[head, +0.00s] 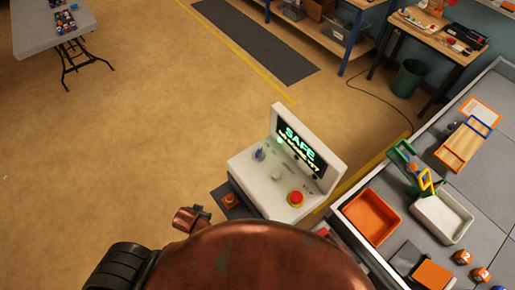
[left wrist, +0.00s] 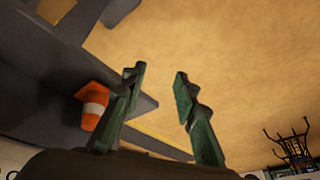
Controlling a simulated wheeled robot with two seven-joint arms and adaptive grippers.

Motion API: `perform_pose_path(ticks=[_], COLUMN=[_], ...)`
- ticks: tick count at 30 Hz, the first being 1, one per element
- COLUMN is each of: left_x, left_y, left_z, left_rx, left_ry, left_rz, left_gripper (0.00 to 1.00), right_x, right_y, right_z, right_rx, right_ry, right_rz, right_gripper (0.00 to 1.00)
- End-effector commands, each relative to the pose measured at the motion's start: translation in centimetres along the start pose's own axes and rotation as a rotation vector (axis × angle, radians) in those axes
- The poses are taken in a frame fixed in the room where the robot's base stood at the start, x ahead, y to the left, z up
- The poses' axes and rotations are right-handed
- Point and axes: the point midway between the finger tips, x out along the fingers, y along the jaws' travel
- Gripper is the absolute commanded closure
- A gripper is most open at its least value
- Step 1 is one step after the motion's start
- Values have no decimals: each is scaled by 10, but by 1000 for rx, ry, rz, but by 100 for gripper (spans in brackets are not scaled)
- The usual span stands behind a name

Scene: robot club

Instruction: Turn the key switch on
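A white control console (head: 250,181) stands on the floor ahead of me in the head view. Its upright screen (head: 297,143) shows green "SAFE" and a smaller line of text. A small blue part (head: 258,154) at the panel's left may be the key switch, but it is too small to tell or to read its position. A red push button (head: 295,198) sits at the panel's front right. My left gripper (left wrist: 160,74) is open and empty in the left wrist view, its fingers apart above the floor. The console's panel is not clear in that view. My right gripper is not in view.
A grey workbench (head: 480,205) at the right holds an orange tray (head: 371,214), a white tray (head: 441,217) and small parts. Open floor lies to the left.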

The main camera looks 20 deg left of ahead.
Motion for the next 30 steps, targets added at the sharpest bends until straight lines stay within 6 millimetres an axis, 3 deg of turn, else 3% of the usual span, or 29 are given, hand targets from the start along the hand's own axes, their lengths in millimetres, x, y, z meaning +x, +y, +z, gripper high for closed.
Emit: perform_pose_path(ticks=[1, 7, 9, 20, 27, 30], left_x=[-18, -72, -91, -98, -116, -121], left_y=[-2, -9, -9, 37, 97, 123], left_z=[-8, -28, -47, -176, -249, -267], left_rx=[-4, -19, -27, -44, -4, 22], left_ry=[12, 41, 82, 444, 686, 760], left_rz=[-3, -13, -21, -15, 81, 133], left_gripper=[72, 72, 72, 72, 72, 72], right_x=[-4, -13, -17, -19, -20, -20], right_y=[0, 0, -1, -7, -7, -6], right_z=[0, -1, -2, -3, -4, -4], right_rx=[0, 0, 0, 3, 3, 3], right_ry=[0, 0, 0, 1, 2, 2], right_rz=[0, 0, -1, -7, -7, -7], right_gripper=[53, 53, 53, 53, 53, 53])
